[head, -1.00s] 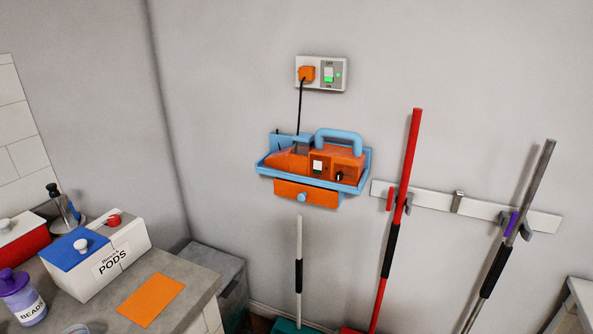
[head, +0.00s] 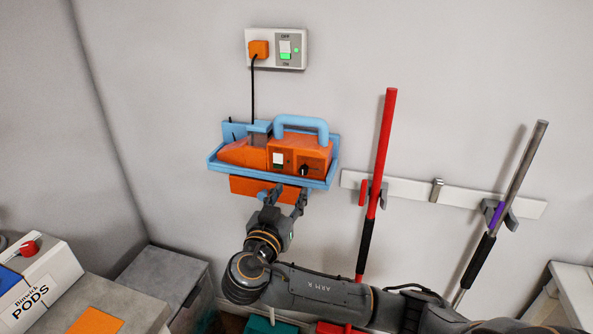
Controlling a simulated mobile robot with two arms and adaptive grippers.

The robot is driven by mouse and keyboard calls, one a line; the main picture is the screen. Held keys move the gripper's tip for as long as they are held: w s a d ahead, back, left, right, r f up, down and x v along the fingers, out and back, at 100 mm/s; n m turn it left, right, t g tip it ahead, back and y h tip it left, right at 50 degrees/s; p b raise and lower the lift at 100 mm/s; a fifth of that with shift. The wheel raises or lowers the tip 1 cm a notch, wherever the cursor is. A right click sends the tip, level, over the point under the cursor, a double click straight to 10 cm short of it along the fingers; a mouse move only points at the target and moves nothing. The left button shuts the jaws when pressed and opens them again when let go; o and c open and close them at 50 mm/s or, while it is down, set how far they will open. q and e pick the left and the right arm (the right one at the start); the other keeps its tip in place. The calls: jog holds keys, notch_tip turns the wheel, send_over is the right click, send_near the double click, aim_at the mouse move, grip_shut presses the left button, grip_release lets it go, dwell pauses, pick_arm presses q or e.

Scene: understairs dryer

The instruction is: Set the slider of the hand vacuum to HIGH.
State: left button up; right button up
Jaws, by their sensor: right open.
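The orange hand vacuum (head: 245,153) with a blue handle (head: 301,123) sits in a blue wall tray (head: 214,166). Its front has a dark panel with a white switch (head: 278,159) and, to the right, a small black control (head: 304,169); its setting is too small to read. My right gripper (head: 286,189) is open and empty, with its fingers pointing up just below the tray front, under the switch and control. It partly covers the orange drawer (head: 243,187) and its knob. My left gripper is not in view.
A wall socket (head: 299,48) with an orange plug (head: 258,49) and green light is above; a black cord hangs down to the vacuum. A red-handled tool (head: 387,130) and a grey-handled one (head: 528,165) hang on a rail at right. A counter with a PODS box (head: 38,285) is at lower left.

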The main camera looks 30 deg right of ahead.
aim_at(303, 170)
jog(key=p+x, duration=0.1)
jog(key=x, duration=0.7)
jog(key=shift+w, duration=0.1)
jog(key=shift+w+d+f, duration=0.1)
jog(key=shift+w+d, duration=0.35)
jog(key=shift+d, duration=0.1)
grip_shut()
